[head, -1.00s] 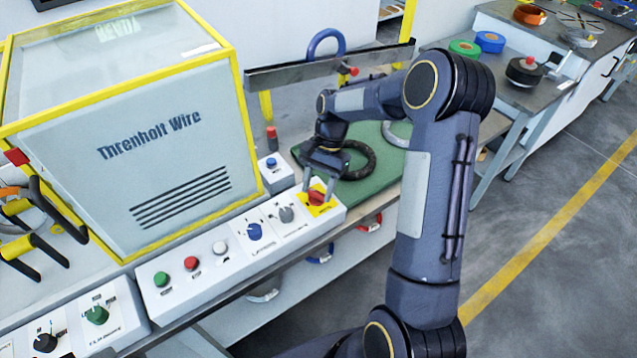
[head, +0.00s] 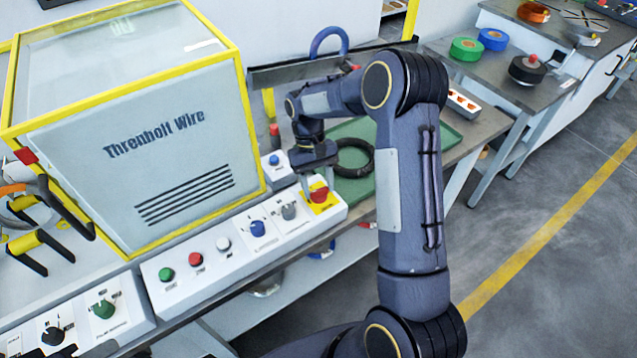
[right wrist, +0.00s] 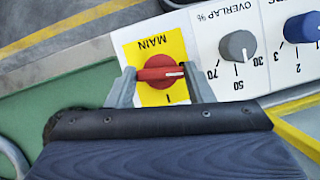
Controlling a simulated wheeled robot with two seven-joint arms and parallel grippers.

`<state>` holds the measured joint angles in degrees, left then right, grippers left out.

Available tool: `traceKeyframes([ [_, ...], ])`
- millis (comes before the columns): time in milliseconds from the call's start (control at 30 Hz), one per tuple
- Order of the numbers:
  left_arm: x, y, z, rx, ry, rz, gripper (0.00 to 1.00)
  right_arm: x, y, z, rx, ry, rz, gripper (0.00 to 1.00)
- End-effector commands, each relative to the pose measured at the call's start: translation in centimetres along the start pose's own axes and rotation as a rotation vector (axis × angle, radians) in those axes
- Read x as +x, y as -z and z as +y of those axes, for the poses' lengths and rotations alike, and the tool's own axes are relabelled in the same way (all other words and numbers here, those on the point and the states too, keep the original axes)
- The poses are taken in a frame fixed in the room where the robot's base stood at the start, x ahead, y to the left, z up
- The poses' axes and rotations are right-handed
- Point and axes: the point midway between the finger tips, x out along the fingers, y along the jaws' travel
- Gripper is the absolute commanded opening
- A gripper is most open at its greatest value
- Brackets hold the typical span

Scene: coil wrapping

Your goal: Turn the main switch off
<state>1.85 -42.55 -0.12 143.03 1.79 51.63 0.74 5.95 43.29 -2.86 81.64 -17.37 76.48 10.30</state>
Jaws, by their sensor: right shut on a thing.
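The main switch (head: 320,193) is a red knob on a yellow plate at the right end of the white control panel (head: 212,263). In the right wrist view the knob (right wrist: 160,74) lies crosswise, its white pointer mark towards the right of the picture. The word MAIN is upside down above it and an "I" mark is below it. My right gripper (head: 316,187) reaches down over the switch. In the right wrist view its two fingers (right wrist: 160,84) sit at the knob's two ends, shut on it. My left gripper cannot be made out.
A grey overlap dial (right wrist: 238,46) and a blue dial (right wrist: 303,27) sit beside the switch. Behind the panel stands a yellow-framed machine housing (head: 165,150). A black coil (head: 371,160) lies on a green mat (head: 385,205). Coloured spools stand on the right bench.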

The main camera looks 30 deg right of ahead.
Motion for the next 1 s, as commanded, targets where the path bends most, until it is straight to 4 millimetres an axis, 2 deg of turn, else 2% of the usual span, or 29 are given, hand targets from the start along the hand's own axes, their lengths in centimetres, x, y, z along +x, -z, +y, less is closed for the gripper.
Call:
traceKeyframes([
  [400, 0.01, -0.01, -0.01, 0.0, 0.0, 0.0, 0.36, -0.04, 0.01, -0.12, -0.18, -0.075, 0.002, 0.24],
  [967, 0.02, -0.01, -0.01, 0.0, 0.0, 0.0, 0.36, -0.04, 0.01, -0.12, -0.208, -0.087, 0.003, 0.24],
  [1000, 0.02, -0.01, -0.01, 0.0, 0.0, 0.0, 0.36, -0.04, 0.01, -0.12, -0.208, -0.087, 0.003, 0.5],
])
